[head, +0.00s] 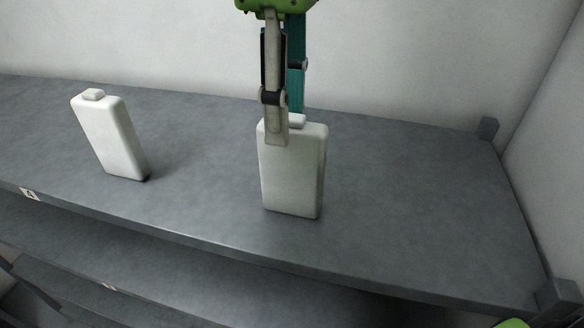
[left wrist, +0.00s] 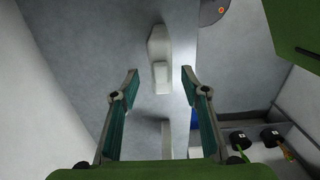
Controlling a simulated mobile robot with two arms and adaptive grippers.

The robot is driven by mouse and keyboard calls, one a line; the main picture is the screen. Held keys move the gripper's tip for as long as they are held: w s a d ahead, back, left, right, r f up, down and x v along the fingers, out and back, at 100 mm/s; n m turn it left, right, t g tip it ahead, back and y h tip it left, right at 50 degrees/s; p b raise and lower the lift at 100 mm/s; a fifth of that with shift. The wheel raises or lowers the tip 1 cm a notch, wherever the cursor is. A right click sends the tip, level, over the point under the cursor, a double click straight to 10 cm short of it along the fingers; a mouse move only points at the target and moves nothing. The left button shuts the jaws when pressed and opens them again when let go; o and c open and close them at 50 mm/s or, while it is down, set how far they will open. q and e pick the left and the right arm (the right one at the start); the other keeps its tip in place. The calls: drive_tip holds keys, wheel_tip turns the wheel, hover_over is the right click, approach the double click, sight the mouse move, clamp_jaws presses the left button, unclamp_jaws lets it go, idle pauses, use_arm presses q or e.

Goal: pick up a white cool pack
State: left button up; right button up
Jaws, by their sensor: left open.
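Two white cool packs stand on the grey shelf in the head view. One cool pack (head: 290,178) is near the middle, upright, with a small cap on top. The other cool pack (head: 112,137) stands farther left, looking tilted in the picture. My left gripper (head: 284,128) comes down from above at the middle pack. One finger is in front of its upper part and the teal one is behind, partly hidden. In the left wrist view the fingers of my left gripper (left wrist: 160,71) are apart, with a capped white pack (left wrist: 158,48) between the fingertips.
The grey shelf (head: 400,210) is clear to the right of the middle pack. Short posts rise at its right corners, such as the back post (head: 488,128). White walls stand behind and at the right. A lower shelf (head: 130,255) shows beneath the front edge.

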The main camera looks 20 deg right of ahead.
sight(293, 163)
use_arm(q)
wheel_tip(293, 163, down, 3)
drive_tip(key=f+p, duration=0.2)
drive_tip(key=f, duration=0.1)
drive_tip(key=f+p, duration=0.1)
drive_tip(key=f, duration=0.1)
drive_tip(key=shift+s+d, duration=0.25)
drive_tip(key=shift+s, duration=0.05)
drive_tip(key=shift+f, duration=0.2)
clamp_jaws()
